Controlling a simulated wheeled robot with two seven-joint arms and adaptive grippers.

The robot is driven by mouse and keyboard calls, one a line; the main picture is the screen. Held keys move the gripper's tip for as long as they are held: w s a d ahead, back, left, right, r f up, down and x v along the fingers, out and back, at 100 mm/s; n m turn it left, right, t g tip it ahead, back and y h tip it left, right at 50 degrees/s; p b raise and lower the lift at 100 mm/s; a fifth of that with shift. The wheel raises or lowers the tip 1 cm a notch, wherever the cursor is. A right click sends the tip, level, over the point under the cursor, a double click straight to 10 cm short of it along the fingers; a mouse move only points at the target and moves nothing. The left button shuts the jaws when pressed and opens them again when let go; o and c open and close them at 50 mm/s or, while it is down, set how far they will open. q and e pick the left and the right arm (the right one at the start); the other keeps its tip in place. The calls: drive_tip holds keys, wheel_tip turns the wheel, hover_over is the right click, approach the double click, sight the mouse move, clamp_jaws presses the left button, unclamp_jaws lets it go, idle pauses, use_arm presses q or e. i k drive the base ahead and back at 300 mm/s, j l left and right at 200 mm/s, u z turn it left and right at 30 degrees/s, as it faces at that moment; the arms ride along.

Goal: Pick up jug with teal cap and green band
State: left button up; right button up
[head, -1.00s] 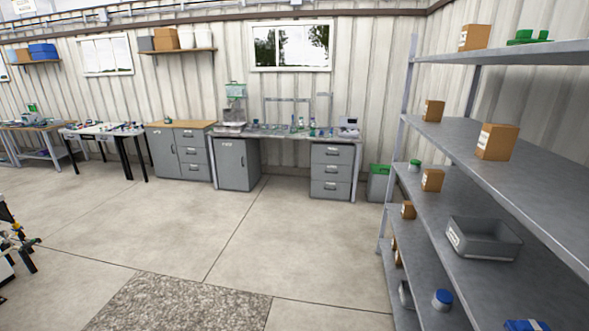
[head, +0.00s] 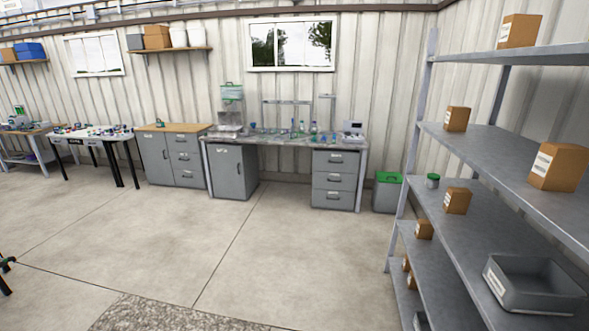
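I cannot make out a jug with a teal cap and green band in the head view. Several small bottles and vessels, some blue and green, stand on the grey lab bench (head: 285,139) against the far wall, too small to tell apart. A small jar with a green cap (head: 432,181) stands on a middle shelf of the rack at right.
A grey shelf rack (head: 470,190) with brown boxes (head: 457,201) and a grey tote (head: 533,285) fills the right side. A wood-topped cabinet (head: 172,157), a white table (head: 92,134) and a green-lidded bin (head: 387,192) line the wall. The middle floor is clear.

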sight(301, 129)
drive_tip(key=i, duration=6.35)
